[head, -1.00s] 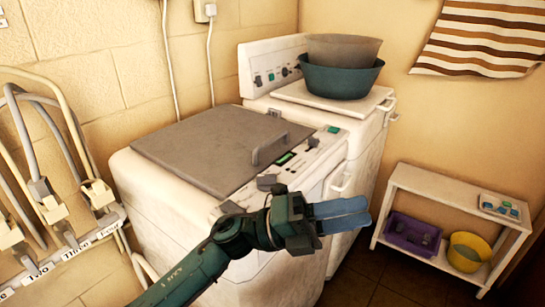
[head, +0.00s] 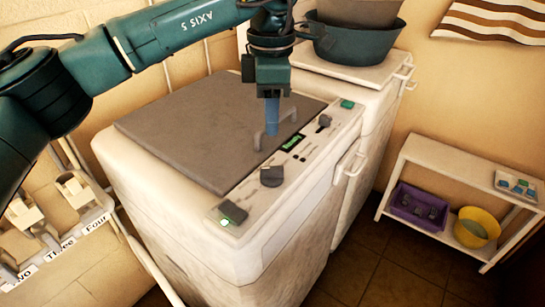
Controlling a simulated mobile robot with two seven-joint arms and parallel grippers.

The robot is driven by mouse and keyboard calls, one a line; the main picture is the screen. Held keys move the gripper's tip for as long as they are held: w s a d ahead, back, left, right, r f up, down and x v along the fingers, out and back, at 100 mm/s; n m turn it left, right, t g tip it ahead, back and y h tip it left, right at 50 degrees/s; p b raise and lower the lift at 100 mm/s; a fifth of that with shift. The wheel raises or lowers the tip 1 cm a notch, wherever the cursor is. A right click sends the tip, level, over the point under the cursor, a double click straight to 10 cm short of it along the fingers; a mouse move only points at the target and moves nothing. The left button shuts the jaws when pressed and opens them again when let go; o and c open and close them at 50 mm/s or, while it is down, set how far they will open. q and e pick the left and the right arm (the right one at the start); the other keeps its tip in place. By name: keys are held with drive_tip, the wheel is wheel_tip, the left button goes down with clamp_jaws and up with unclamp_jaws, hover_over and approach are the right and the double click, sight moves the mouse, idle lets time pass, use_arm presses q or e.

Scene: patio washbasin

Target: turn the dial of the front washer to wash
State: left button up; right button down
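The front washer (head: 180,215) is the nearer white machine with a flat grey lid (head: 190,130). Its sloping panel carries a dark grey dial (head: 271,176), a smaller dark knob (head: 323,121) and a green display (head: 293,143). The marks around the dial are too small to read. My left gripper (head: 271,130) points down above the machine. Its blue fingertips overlap the lid handle (head: 284,120) in the picture, behind and above the dial; I cannot tell whether they touch. The fingers line up as one narrow shape, so their opening is unclear. My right gripper is out of view.
A lit green button (head: 227,221) is at the panel's near end, a green one (head: 347,104) at the far end. A second white machine (head: 345,72) with stacked basins (head: 357,40) stands behind. A white shelf (head: 460,160) stands right. The floor between is clear.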

sight(272, 167)
use_arm(q)
wheel_tip(272, 167, down, 12)
drive_tip(key=shift+r+p, duration=0.2)
drive_tip(key=shift+p, duration=0.9)
clamp_jaws()
